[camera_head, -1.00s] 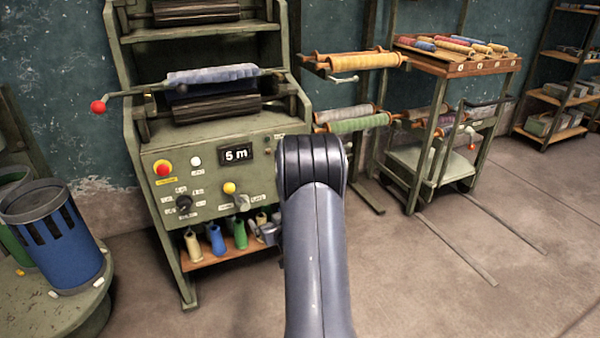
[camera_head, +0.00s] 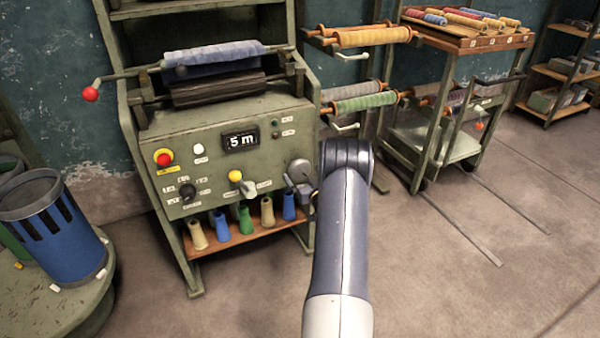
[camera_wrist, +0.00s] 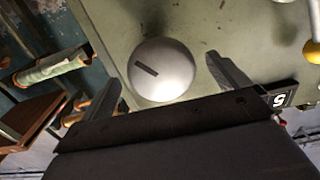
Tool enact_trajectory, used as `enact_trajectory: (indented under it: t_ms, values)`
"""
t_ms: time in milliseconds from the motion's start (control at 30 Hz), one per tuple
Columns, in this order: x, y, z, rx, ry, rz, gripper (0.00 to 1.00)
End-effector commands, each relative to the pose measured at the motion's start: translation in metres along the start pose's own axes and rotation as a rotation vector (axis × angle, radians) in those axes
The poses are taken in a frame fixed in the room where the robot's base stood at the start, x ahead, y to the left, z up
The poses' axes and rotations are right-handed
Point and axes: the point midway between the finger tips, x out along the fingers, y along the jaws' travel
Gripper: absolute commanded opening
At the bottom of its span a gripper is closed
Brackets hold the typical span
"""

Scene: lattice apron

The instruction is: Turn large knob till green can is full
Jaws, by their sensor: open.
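A large round grey knob (camera_head: 299,170) is on the right of the machine's front panel, partly hidden by my arm. In the wrist view the knob (camera_wrist: 165,72) is a pale dome with a dark slanted mark. My gripper (camera_wrist: 160,68) is open, with one finger on each side of the knob; contact cannot be told. In the head view my gripper (camera_head: 302,190) is mostly hidden at the knob. A green can (camera_head: 12,250) shows at the far left edge, mostly hidden behind a blue slotted can (camera_head: 55,228); its fill cannot be seen.
Several cones (camera_head: 245,220) stand on the shelf below. A trolley (camera_head: 455,110) stands at the right; floor in front is clear.

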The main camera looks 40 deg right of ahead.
Motion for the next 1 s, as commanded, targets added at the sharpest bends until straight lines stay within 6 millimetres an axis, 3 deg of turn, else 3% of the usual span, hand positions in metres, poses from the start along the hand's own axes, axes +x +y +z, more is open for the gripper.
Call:
enact_trajectory:
  t_ms: [233, 600, 1000]
  values:
    - [0.026, -0.001, 0.0, -0.001, 0.0, -0.001, 0.96]
    - [0.031, -0.001, 0.0, 0.001, -0.001, 0.0, 0.96]
    - [0.03, 0.0, 0.0, 0.001, -0.001, 0.0, 0.63]
